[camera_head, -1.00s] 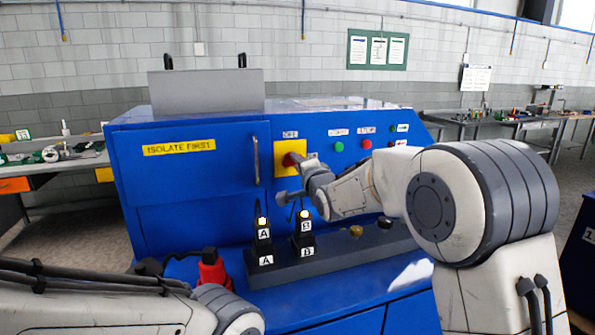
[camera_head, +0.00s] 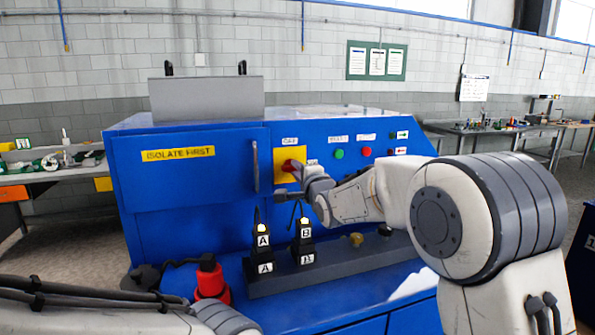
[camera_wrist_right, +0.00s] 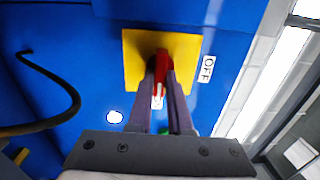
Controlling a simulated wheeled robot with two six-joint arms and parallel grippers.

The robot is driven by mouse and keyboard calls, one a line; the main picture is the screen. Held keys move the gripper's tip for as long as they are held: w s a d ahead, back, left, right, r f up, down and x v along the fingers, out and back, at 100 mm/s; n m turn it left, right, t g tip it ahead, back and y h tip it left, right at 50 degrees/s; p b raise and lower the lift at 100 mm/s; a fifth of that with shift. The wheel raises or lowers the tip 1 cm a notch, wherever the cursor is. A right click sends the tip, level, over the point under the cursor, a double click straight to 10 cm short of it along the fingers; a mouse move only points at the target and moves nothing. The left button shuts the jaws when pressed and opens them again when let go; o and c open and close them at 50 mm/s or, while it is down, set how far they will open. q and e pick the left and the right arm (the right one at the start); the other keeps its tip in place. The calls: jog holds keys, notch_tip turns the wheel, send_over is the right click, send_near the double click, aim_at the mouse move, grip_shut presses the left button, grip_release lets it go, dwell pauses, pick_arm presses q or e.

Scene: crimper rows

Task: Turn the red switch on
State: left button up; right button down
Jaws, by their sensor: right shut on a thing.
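The red switch (camera_head: 289,165) sits on a yellow plate (camera_head: 280,178) on the blue machine's front. A label reading OFF (camera_wrist_right: 208,69) is beside the plate in the wrist view and above it in the head view. My right gripper (camera_wrist_right: 161,76) is shut on the red switch handle (camera_wrist_right: 161,64), one finger on each side. The handle runs roughly up and down the wrist view, towards a small white label (camera_wrist_right: 157,102) partly hidden between the fingers. In the head view my right gripper (camera_head: 293,176) covers part of the switch. My left gripper is out of view.
Green (camera_head: 338,153) and red (camera_head: 366,152) buttons are right of the switch. Two black units marked A (camera_head: 263,242) and B (camera_head: 305,235) stand on a dark rail below. A red and black object (camera_head: 211,281) with a cable lies left of them.

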jog(key=c, duration=0.8)
grip_release()
jog(key=shift+c, duration=0.2)
jog(key=b+v, duration=0.3)
jog(key=v, duration=0.7)
jog(key=shift+s, duration=0.2)
jog(key=shift+d, duration=0.15)
